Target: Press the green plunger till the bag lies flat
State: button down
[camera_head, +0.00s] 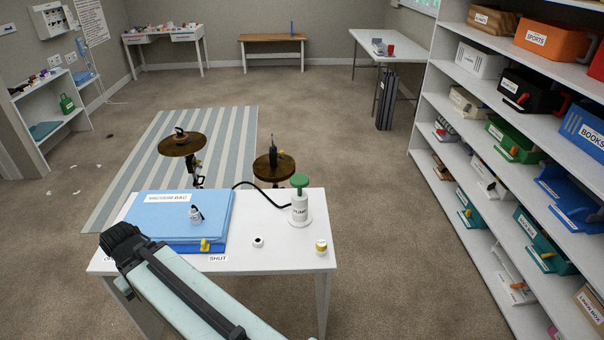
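The green plunger (299,180) stands raised above the white pump body (299,212), at the right of the white table. A black hose (262,186) runs from the pump to the blue vacuum bag (175,222). The bag looks thick, not flat. A small yellow knob (205,245) sits at the bag's front edge, near a "SHUT" label (218,258). A second label at left is mostly hidden by my arm. No gripper fingers show.
A small white bottle (195,214) with a dark top stands on the bag. A small white item with a black top (258,242) and a yellow-topped jar (321,247) stand near the table's front. Shelves (470,128) line the right.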

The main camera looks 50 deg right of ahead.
aim_at(299, 180)
jog(key=z, duration=0.1)
jog(key=i, duration=1)
jog(key=u, duration=0.05)
